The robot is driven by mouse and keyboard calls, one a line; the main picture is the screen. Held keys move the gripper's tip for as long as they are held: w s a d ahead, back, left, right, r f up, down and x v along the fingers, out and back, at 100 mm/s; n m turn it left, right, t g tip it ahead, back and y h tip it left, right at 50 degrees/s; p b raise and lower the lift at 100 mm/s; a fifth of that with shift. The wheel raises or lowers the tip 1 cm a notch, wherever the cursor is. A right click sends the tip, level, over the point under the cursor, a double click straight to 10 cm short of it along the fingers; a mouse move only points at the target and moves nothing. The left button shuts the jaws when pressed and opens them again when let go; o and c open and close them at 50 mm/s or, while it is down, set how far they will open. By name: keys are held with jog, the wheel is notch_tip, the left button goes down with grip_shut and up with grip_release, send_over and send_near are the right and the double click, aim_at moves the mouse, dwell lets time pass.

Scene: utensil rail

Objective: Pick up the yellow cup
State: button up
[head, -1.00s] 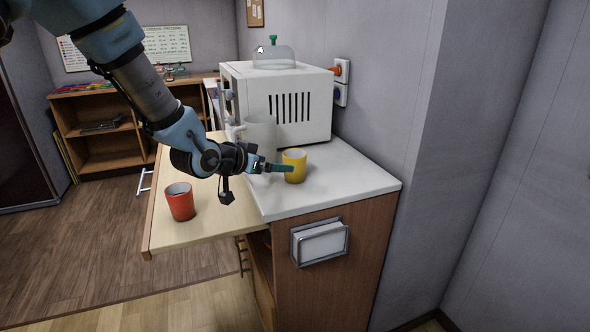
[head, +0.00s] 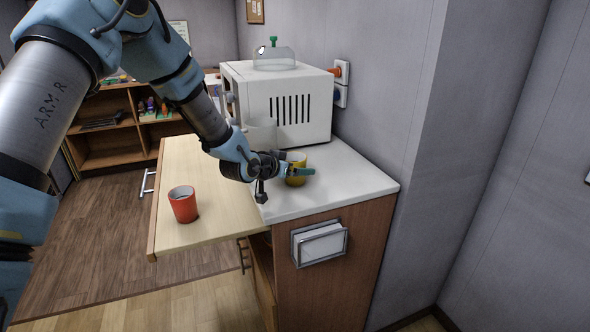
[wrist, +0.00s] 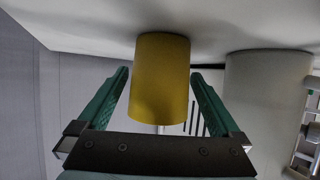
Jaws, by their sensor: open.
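The yellow cup (head: 297,160) stands upright on the white countertop, in front of the white microwave. In the head view my gripper (head: 296,166) covers part of it. In the wrist view the yellow cup (wrist: 160,78) is between the two green fingers of my open gripper (wrist: 160,85). A gap shows on each side of the cup, so the fingers appear not to press on it.
A white cylinder (head: 262,132) stands beside the cup near the microwave (head: 285,100); it also shows in the wrist view (wrist: 262,105). A red cup (head: 183,205) stands on the pulled-out wooden board (head: 215,235). The counter's front right is clear (head: 350,185).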

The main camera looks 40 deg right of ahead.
jog(key=c, duration=1.3)
jog(key=shift+c, duration=0.2)
jog(key=shift+r, duration=0.15)
